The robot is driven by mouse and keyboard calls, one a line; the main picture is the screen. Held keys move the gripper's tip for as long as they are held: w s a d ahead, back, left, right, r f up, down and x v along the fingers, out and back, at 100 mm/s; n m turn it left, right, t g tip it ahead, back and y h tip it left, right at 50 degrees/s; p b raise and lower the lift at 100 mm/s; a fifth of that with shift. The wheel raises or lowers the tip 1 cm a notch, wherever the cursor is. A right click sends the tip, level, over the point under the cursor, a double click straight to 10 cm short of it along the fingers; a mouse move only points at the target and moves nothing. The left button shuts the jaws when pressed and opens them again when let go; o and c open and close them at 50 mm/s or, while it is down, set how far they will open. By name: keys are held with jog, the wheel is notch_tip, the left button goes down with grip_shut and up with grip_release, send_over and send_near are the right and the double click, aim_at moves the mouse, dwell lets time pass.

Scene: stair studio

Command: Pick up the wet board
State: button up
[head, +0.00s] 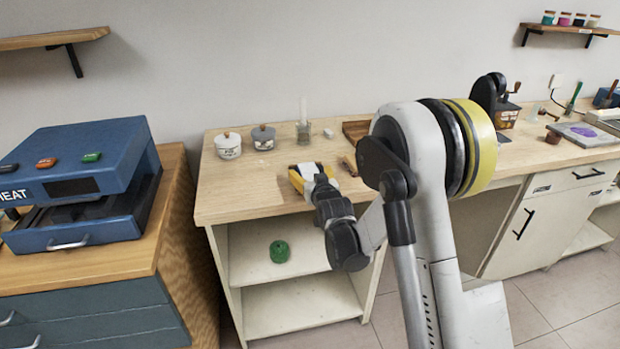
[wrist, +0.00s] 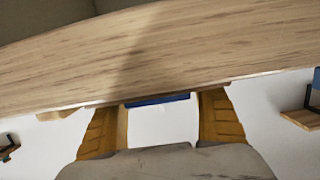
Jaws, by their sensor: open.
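I cannot pick out the wet board for certain. A flat grey board (head: 583,133) with a purple patch lies on the right part of the counter in the head view; I cannot tell whether it is wet. My gripper (head: 311,177) is over the front part of the left wooden worktop, far to the left of that board and partly hidden by my wrist. In the wrist view my gripper (wrist: 163,100) shows two yellow-brown fingers spread apart with nothing held between them. A narrow blue strip (wrist: 157,100) shows in the gap, seemingly beyond the fingers.
Two lidded pots (head: 228,145), a glass container (head: 303,133) and a wooden tray (head: 354,130) stand on the worktop (head: 235,193). A green round object (head: 279,251) is on the shelf below. A blue heat press (head: 90,170) stands left. A grinder (head: 505,110) stands right.

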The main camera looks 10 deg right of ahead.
jog(key=shift+c, duration=0.3)
jog(key=c, duration=1.3)
jog(key=shift+o, duration=0.2)
